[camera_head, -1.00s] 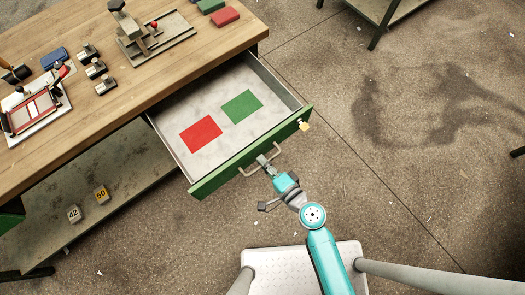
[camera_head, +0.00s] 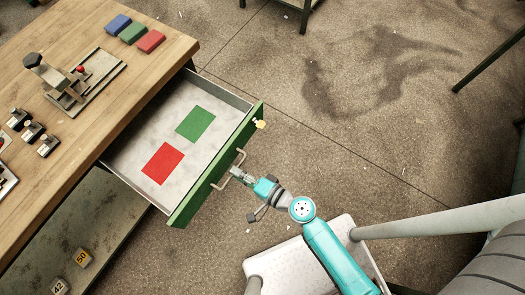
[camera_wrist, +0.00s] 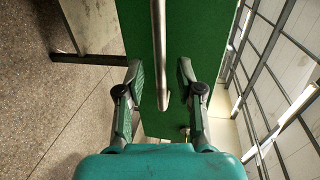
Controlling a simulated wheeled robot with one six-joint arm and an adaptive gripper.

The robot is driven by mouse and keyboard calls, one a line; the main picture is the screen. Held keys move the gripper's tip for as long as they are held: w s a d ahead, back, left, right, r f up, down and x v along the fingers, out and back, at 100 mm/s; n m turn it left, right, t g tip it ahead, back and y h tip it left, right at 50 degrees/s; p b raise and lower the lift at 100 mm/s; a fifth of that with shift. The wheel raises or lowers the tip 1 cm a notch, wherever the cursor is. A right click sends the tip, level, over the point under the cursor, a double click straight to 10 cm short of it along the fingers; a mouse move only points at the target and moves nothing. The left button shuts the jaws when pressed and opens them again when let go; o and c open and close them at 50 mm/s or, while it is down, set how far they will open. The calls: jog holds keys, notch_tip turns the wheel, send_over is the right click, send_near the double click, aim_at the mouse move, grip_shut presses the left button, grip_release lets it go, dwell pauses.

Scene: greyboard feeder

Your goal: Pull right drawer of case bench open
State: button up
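The green-fronted drawer (camera_head: 216,164) of the wooden case bench (camera_head: 150,42) is pulled well out. A red patch (camera_head: 162,163) and a green patch (camera_head: 195,124) lie flat on its pale floor. Its metal bar handle (camera_head: 240,158) shows in the head view. My gripper (camera_head: 241,175) is at the handle. In the wrist view, the handle bar (camera_wrist: 159,50) runs upright in front of the green drawer front (camera_wrist: 194,25). My gripper's two fingers (camera_wrist: 158,75) stand apart on either side of it, with a visible gap on each side.
A yellow tag or key (camera_head: 260,124) sticks out from the drawer front's far end. A lower shelf (camera_head: 90,215) holds numbered blocks (camera_head: 82,258). Coloured blocks and fixtures stand on the benchtop.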

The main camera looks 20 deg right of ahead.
jog(key=v, duration=0.9)
jog(key=shift+s+d, duration=0.2)
jog(key=shift+s, duration=0.1)
dwell(0.5)
